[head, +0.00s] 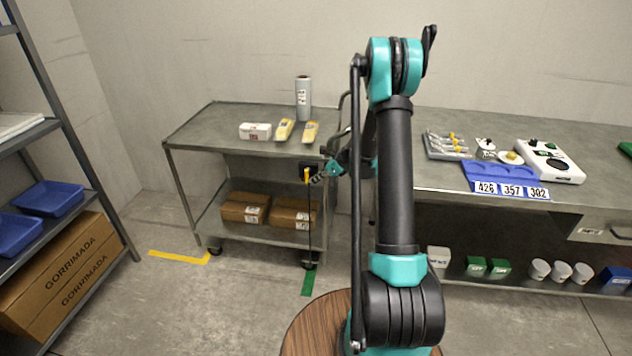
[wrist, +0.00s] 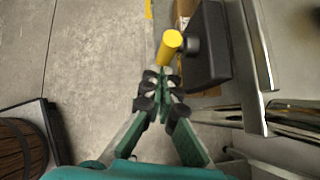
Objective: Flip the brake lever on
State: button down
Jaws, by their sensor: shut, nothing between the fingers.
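The brake lever (head: 307,175) is a short yellow handle on a black box (head: 311,163) at the right front corner of the grey cart (head: 225,147). In the head view the handle hangs below the box's top. In the wrist view the yellow lever (wrist: 169,48) sticks out from the side of the black box (wrist: 208,50). My gripper (head: 316,179) is shut and empty, just right of the lever. In the wrist view its closed fingertips (wrist: 162,76) lie right by the lever's yellow end; I cannot tell whether they touch it.
The cart carries a white pack (head: 255,131), yellow packs (head: 284,130) and a roll (head: 303,98) on top, with cartons (head: 245,208) below. A steel bench (head: 440,180) stands close to the right. Yellow tape (head: 180,256) and a green strip (head: 308,283) mark the floor.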

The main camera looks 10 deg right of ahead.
jog(key=shift+a+f+y, duration=0.1)
jog(key=shift+y, duration=0.2)
dwell(0.4)
dwell(1.0)
jog(key=v, duration=1.2)
